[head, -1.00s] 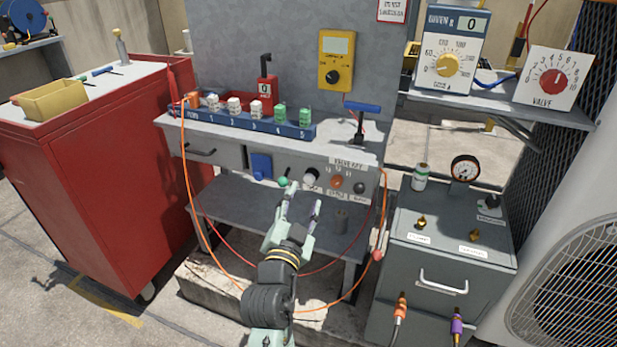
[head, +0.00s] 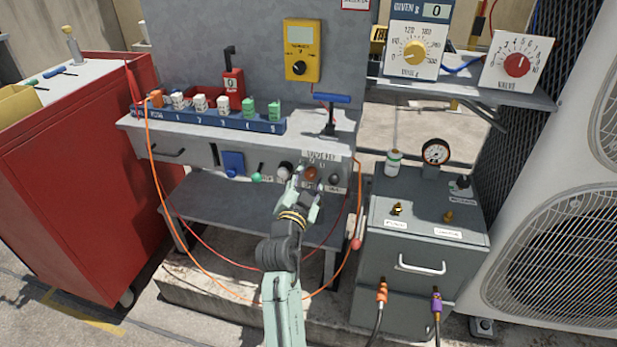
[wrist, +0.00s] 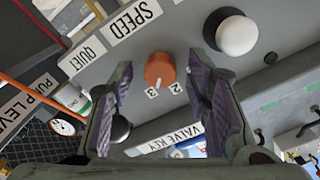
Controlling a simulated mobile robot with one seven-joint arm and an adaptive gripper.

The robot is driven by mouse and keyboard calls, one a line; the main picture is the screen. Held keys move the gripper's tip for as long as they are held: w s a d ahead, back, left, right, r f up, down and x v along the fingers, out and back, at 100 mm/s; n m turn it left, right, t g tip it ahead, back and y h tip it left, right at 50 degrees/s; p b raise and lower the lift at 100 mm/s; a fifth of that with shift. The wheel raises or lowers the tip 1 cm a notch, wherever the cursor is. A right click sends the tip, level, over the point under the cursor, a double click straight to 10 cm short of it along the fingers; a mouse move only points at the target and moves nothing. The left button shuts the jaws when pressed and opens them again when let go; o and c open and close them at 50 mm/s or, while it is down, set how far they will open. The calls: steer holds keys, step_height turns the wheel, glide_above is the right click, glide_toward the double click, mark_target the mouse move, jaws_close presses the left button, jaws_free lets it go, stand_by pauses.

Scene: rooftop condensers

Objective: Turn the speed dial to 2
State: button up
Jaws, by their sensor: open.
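The speed dial (wrist: 160,69) is an orange round knob on the grey panel, beside the SPEED label (wrist: 132,18) in the wrist view. The numbers 3 and 2 show at its lower edge; I cannot tell clearly which one its mark points to. In the head view the dial (head: 310,173) is small on the bench front. My gripper (wrist: 160,92) is open, with one finger on each side of the dial in the picture and no visible contact. In the head view my gripper (head: 308,186) is just in front of the panel.
A white knob (wrist: 237,35) is close beside the right finger in the wrist view. A black knob (wrist: 120,128) shows by the left finger. A green knob (head: 256,177) and blue switch cover (head: 233,163) are farther left. An orange cable (head: 163,200) hangs in front of the bench.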

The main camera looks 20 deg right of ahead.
steer(key=shift+w, duration=0.1)
steer(key=shift+c, duration=0.3)
jaws_close()
